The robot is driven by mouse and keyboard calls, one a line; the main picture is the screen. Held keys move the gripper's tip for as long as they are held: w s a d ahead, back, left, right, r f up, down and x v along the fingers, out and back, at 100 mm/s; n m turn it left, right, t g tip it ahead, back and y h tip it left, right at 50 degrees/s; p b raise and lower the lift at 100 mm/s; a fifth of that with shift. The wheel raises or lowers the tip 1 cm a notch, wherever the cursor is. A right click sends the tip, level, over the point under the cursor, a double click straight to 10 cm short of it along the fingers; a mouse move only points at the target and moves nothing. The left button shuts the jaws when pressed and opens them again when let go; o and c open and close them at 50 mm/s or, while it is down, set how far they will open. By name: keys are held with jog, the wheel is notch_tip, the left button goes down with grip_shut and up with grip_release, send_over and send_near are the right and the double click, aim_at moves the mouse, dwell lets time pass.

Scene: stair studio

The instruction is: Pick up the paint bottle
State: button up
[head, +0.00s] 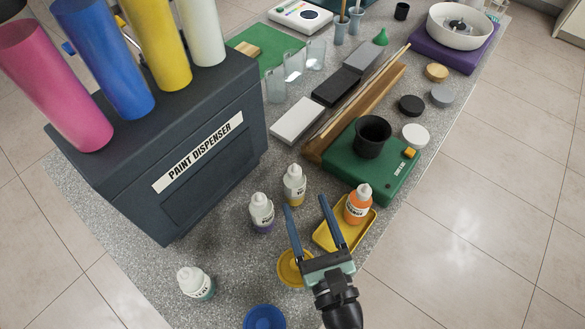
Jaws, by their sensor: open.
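Several small white-capped paint bottles stand on the speckled table (232,262). An orange paint bottle (358,206) stands upright in a yellow tray (329,240). A bottle with a yellow base (294,187) and one with a purple base (262,214) stand left of the tray. A teal-based bottle (195,283) stands farther front left. My gripper (305,202) is open, with nothing between its two blue fingers. Its fingertips show just below the yellow-based bottle and left of the orange one. Its height above the table is hard to tell.
A dark paint dispenser (160,150) with upright color cylinders fills the left. A green scale (391,175) bearing a black cup (372,135) stands behind the tray. A yellow lid (290,270) and a blue lid (264,318) lie in front. Bare table lies around the teal-based bottle.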

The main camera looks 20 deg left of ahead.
aim_at(294, 183)
jog(key=x, duration=1.2)
jog(key=shift+w+p, duration=0.35)
jog(key=shift+p, duration=0.05)
jog(key=shift+r, duration=0.1)
grip_shut()
dwell(0.7)
